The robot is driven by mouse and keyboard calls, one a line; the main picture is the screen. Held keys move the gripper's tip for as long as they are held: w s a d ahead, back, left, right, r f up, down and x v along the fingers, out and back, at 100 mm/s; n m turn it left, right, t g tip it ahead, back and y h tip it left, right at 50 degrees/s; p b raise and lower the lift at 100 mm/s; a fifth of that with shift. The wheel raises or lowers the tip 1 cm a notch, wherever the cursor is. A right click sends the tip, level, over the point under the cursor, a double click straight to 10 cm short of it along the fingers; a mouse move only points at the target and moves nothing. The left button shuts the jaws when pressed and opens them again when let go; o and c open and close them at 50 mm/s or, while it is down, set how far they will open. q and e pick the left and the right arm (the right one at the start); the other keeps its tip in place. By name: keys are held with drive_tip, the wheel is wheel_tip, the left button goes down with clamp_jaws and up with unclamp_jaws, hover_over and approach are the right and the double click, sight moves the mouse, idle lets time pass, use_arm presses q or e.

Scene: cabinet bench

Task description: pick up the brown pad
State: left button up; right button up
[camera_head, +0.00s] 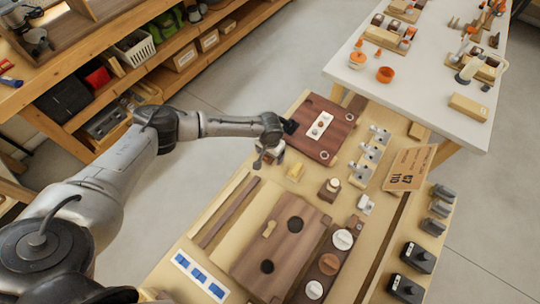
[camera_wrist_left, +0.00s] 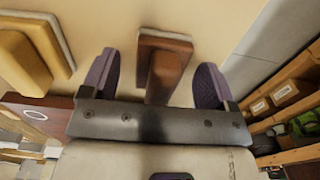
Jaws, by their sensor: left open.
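The brown pad (camera_wrist_left: 166,68), a brown block with a pale edge along its base, lies on the bench in the left wrist view. It is between the two purple fingers of my left gripper (camera_wrist_left: 155,82), with a gap on each side. In the head view my left gripper (camera_head: 266,157) points down at the bench, just left of a yellow pad (camera_head: 295,172), and largely hides the brown pad. The left gripper is open and empty. The yellow pad also shows in the left wrist view (camera_wrist_left: 28,60). My right gripper is not in view.
A dark wooden board (camera_head: 318,145) with a white plate lies behind the gripper. A brown board with holes (camera_head: 272,245) lies in front. Small metal parts (camera_head: 370,150) and a cardboard sign (camera_head: 409,168) stand to the right. Wooden shelves (camera_head: 165,85) are at left.

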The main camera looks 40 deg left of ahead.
use_arm(q)
drive_tip(key=shift+f, duration=0.2)
drive_tip(key=shift+c, duration=0.2)
drive_tip(key=c, duration=1)
drive_tip(key=shift+r, duration=0.15)
drive_tip(key=shift+r, duration=0.6)
wheel_tip(320, 180, up, 3)
drive_tip(key=shift+r+p, duration=0.1)
drive_tip(key=shift+p, duration=0.45)
drive_tip(key=d+r, duration=0.2)
drive_tip(key=d, duration=0.1)
drive_tip(key=w+d+r, duration=0.1)
drive_tip(key=d+r, duration=0.1)
drive_tip(key=d, duration=0.2)
drive_tip(key=w+d+r+p, duration=0.1)
drive_tip(key=d+r, duration=0.1)
drive_tip(key=d, duration=0.2)
drive_tip(key=shift+d+r, duration=0.15)
drive_tip(key=shift+d, duration=0.05)
